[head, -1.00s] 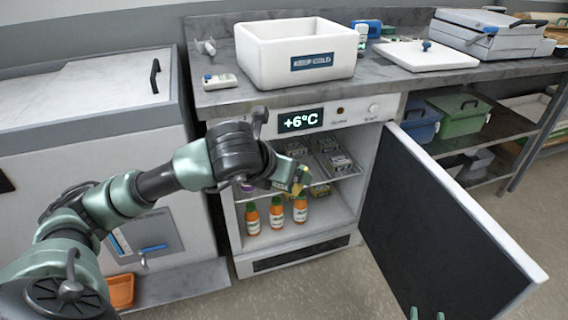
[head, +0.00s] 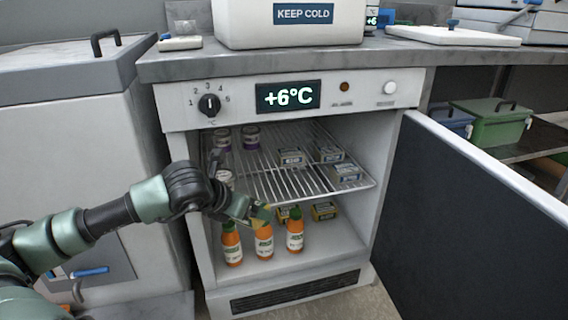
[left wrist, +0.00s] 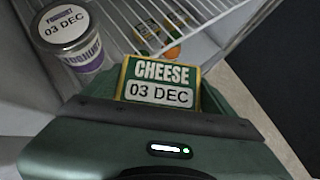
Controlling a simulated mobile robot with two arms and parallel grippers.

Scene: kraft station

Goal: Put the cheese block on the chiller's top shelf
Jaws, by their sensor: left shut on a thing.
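The cheese block (left wrist: 158,85) is a yellow and green pack marked CHEESE, 03 DEC. My left gripper (head: 246,209) is shut on it. The cheese block (head: 262,213) appears at the chiller's open front, just below the top shelf's front edge in the picture; its exact depth is unclear. The chiller (head: 375,95) is open. Its top shelf is a wire rack (head: 275,183) with yoghurt tubs at the left and several small packs at the right. A yoghurt tub (left wrist: 72,35) is close to the cheese's left in the left wrist view. My right gripper is not in view.
Orange bottles (head: 295,232) and small yellow packs (head: 324,211) stand on the chiller floor below the rack. The open door (head: 460,210) spreads to the right. The rack's middle has bare wire. A white KEEP COLD box (head: 290,30) stands on the counter.

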